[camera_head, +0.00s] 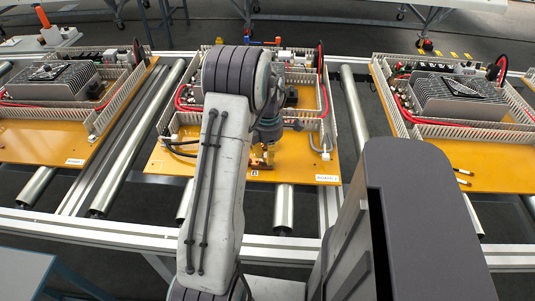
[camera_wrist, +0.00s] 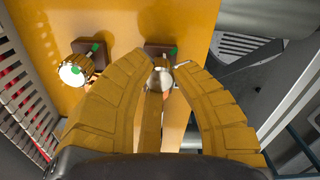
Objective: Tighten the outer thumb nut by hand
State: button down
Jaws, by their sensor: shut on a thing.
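A thumb nut (camera_wrist: 162,78) with a silvery round top sits by a dark block with a green mark (camera_wrist: 171,51) in the wrist view. My gripper (camera_wrist: 163,82) has its two yellow fingers closed around this nut, and they hide its sides. In the head view my gripper (camera_head: 262,160) is low over the front edge of the middle yellow panel (camera_head: 292,165), next to a small "B" label. A second thumb nut (camera_wrist: 73,73), brass with a pale top, stands apart to the left on its own dark block with a green mark.
A slotted wiring duct (camera_wrist: 28,90) runs along the left of the wrist view, with red cables beyond. The middle panel lies on a roller conveyor between two similar panels (camera_head: 60,140) (camera_head: 480,160). Grey cables lie near my gripper.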

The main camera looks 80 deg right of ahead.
jog(key=shift+a, duration=0.1)
jog(key=shift+f+m, duration=0.1)
jog(key=shift+m, duration=0.7)
jog(key=shift+a+m, duration=0.1)
jog(key=shift+m, duration=0.8)
jog(key=shift+w, duration=0.1)
jog(key=shift+f+m, duration=0.1)
jog(key=shift+m, duration=0.4)
jog(key=c, duration=1.2)
grip_release()
